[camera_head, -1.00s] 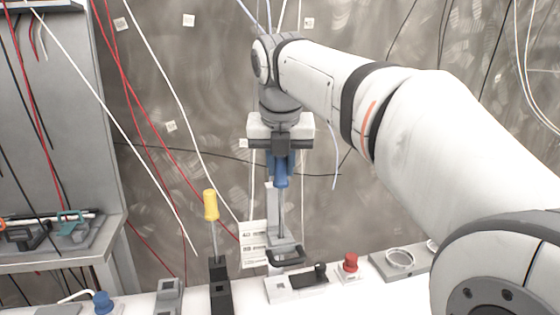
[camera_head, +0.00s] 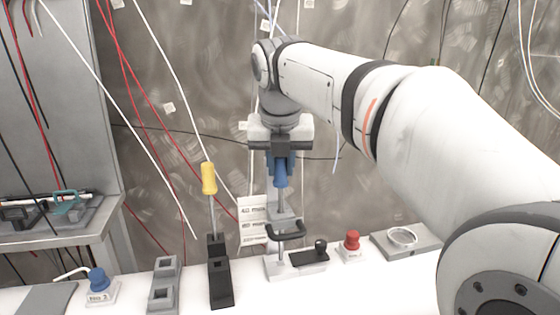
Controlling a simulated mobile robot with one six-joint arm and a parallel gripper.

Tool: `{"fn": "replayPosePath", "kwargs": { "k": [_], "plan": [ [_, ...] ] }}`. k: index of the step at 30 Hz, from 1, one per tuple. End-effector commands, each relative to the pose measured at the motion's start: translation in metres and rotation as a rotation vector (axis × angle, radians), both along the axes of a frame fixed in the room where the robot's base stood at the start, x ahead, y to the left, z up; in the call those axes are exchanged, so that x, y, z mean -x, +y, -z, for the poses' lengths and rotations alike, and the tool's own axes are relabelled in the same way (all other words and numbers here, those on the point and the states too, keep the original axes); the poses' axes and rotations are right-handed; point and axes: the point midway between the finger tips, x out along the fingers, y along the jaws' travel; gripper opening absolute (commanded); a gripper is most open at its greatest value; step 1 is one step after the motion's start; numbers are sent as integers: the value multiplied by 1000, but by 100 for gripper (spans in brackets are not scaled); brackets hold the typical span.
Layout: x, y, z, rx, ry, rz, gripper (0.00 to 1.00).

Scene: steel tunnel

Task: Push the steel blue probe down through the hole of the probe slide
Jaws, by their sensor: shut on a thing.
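My gripper (camera_head: 281,148) points down above the bench and is shut on the blue handle of the steel blue probe (camera_head: 281,172). The probe is upright, and its thin grey shaft runs down towards the probe slide (camera_head: 281,268). The slide is a light grey block on the white bench, with a dark U-shaped piece (camera_head: 287,231) above it and a dark plate with a black knob (camera_head: 320,246) at its right. The shaft's lower end overlaps the dark piece in this view. I cannot tell how deep the tip sits, and the hole is not clearly visible.
A yellow-handled tool (camera_head: 209,178) stands upright in a black holder (camera_head: 219,285) to the left. A red button (camera_head: 352,243) and a round ring fixture (camera_head: 403,238) stand to the right. A blue knob (camera_head: 97,280) is at far left. A label card (camera_head: 252,222) stands behind the slide.

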Motion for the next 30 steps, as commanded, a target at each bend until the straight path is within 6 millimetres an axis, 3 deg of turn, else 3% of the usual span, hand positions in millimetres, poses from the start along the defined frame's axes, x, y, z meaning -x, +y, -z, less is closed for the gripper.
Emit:
{"fn": "replayPosePath", "kwargs": {
  "k": [18, 30],
  "plan": [
    [0, 0, 40, 0, 0, 0, 0],
    [0, 0, 56, 0, -1, 0, 0]
  ]
}}
